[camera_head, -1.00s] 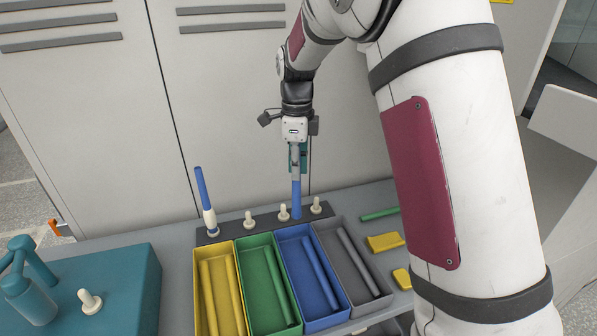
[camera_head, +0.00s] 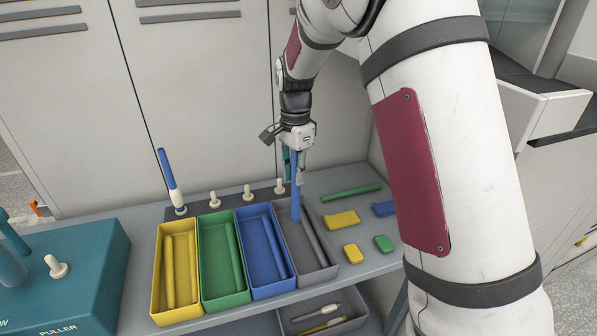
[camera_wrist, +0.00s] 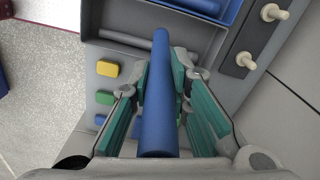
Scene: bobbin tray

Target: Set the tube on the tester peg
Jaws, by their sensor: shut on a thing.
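My gripper (camera_head: 299,165) is shut on a blue tube (camera_head: 295,197), which hangs upright above the grey bin's far end. In the wrist view the same tube (camera_wrist: 158,95) lies between my gripper's teal-padded fingers (camera_wrist: 160,85). Bare cream pegs stand in the dark rack (camera_head: 231,203) behind the bins, one at its right end (camera_head: 282,186). Another cream peg (camera_head: 57,268) stands on the teal box marked "PULLER" (camera_head: 75,295) at lower left. I cannot tell which peg is the tester's.
A yellow bin (camera_head: 157,280), green bin (camera_head: 204,275), blue bin (camera_head: 256,285) and grey bin (camera_head: 320,274) hold tubes. A green tube (camera_head: 351,191) and small blocks (camera_head: 342,220) lie at right.

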